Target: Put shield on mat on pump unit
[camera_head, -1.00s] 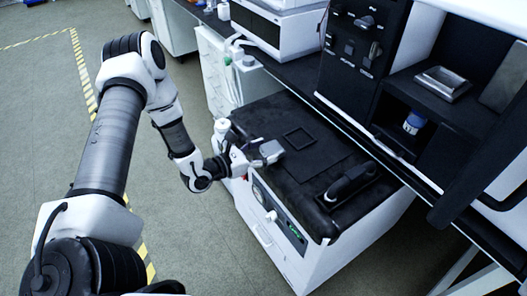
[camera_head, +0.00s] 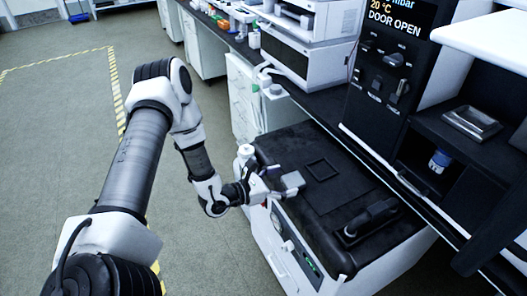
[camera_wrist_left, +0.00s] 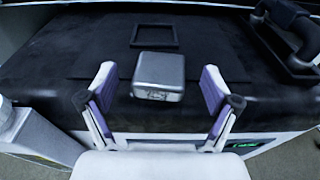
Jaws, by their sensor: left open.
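The shield, a small grey metal block (camera_head: 292,181), sits near the front edge of the black top of the pump unit (camera_head: 350,235). It also shows in the left wrist view (camera_wrist_left: 159,74), between my fingers with a gap on each side. The dark mat (camera_head: 345,192) covers part of the pump unit's top, and its edges are hard to make out. My left gripper (camera_head: 277,182) is open, with its fingertips around the shield and not visibly touching it. My right gripper is not in view.
A thin square outline (camera_head: 321,170) lies on the top behind the shield. A black handle (camera_head: 370,217) stands at its right. A white-capped bottle (camera_head: 246,154) stands beside my left wrist. The bench and oven (camera_head: 385,65) rise behind.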

